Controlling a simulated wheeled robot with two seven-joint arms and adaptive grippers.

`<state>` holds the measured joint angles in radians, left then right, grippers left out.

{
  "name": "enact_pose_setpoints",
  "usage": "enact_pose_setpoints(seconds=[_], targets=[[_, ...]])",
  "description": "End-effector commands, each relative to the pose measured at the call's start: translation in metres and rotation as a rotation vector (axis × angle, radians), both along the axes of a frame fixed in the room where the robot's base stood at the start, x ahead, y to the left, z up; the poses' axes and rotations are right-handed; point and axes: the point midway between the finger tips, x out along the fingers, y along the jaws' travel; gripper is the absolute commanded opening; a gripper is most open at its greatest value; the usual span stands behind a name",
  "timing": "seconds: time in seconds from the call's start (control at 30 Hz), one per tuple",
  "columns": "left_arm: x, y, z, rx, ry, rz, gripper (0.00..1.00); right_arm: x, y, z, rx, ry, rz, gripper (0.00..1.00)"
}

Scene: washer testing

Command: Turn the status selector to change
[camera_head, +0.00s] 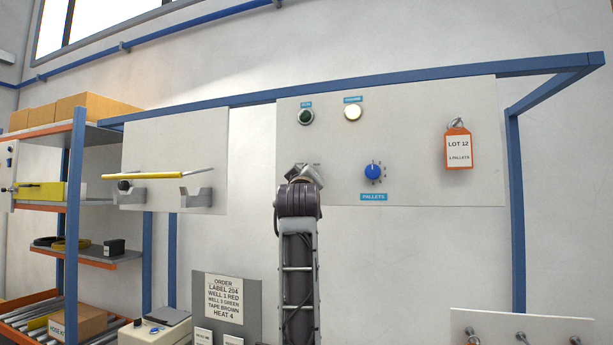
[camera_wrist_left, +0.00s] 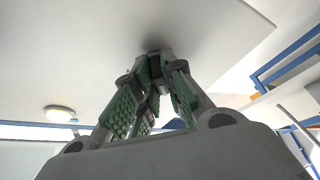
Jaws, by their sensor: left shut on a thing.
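The white panel (camera_head: 420,115) has a dark green lamp (camera_head: 306,117) and a pale, lit lamp (camera_head: 352,113) whose label seems to read CHANGE. My left gripper (camera_head: 305,170) is at the panel below the green lamp, left of the blue PALLETS knob (camera_head: 373,172). The gripper covers the status selector, so its handle and setting are hidden. In the left wrist view the green-padded fingers (camera_wrist_left: 157,85) close together against the panel surface, with the lit lamp (camera_wrist_left: 60,113) off to the left. My right gripper is not in view.
An orange LOT 12 tag (camera_head: 458,148) hangs at the panel's right. A second panel (camera_head: 170,135) with a yellow bar on brackets is at left. An order sign (camera_head: 225,300) stands below, beside my arm. Pegs on a board (camera_head: 520,325) are at lower right.

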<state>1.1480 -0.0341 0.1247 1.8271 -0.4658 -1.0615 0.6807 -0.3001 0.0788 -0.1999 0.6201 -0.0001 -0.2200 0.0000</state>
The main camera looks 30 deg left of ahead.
Motion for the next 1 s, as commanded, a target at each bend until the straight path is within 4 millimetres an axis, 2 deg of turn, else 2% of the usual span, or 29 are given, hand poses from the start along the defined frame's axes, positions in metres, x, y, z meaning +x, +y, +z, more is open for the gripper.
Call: enact_pose_setpoints(seconds=[0.57, 0.6, 0.77, 1.0], targets=[[-0.0018, -0.0001, 0.0030, -0.030, -0.016, 0.001, 0.00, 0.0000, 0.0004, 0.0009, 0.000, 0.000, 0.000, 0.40], [-0.0018, -0.0001, 0.0030, -0.030, -0.016, 0.001, 0.13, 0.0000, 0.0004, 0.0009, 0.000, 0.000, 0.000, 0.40], [-0.0013, -0.0003, 0.0022, -0.030, -0.013, 0.000, 0.33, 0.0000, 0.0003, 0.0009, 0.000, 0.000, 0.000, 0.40], [-0.0006, -0.0004, 0.0011, -0.030, -0.010, 0.000, 0.33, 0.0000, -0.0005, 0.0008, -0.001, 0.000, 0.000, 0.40]])
